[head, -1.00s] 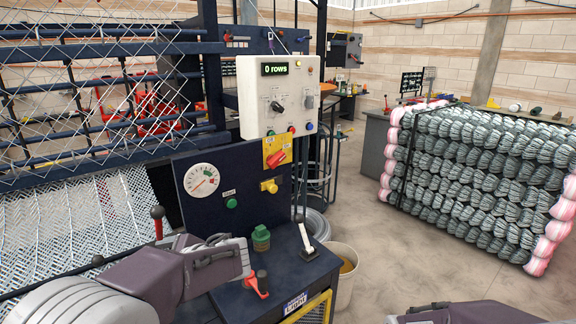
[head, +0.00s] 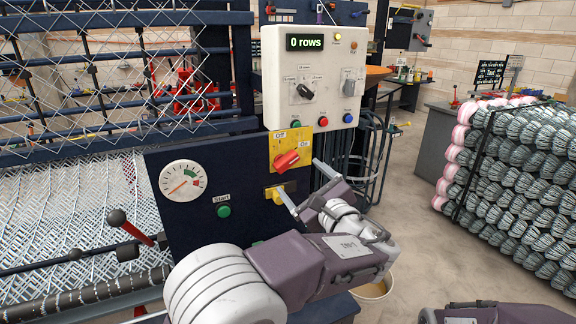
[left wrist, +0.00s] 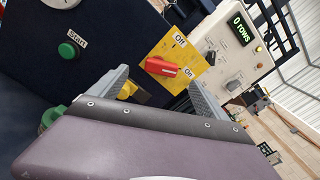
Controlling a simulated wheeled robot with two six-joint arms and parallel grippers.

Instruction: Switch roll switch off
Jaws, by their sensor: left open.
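A red rotary switch (head: 286,161) sits on a yellow plate (head: 279,143) marked Off at top left and On at right. Its handle is tilted, with the upper right end towards On. The left wrist view also shows the red switch (left wrist: 162,67). My left gripper (head: 293,176) is open, its two fingers pointing up at the plate.
A white control box (head: 315,75) reading "0 rows" hangs just above. A green Start button (head: 223,211) and a gauge (head: 183,181) are to the left. A yellow button (head: 274,194) is below the plate. A red lever (head: 130,228) stands at left, a bucket (head: 372,289) below right.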

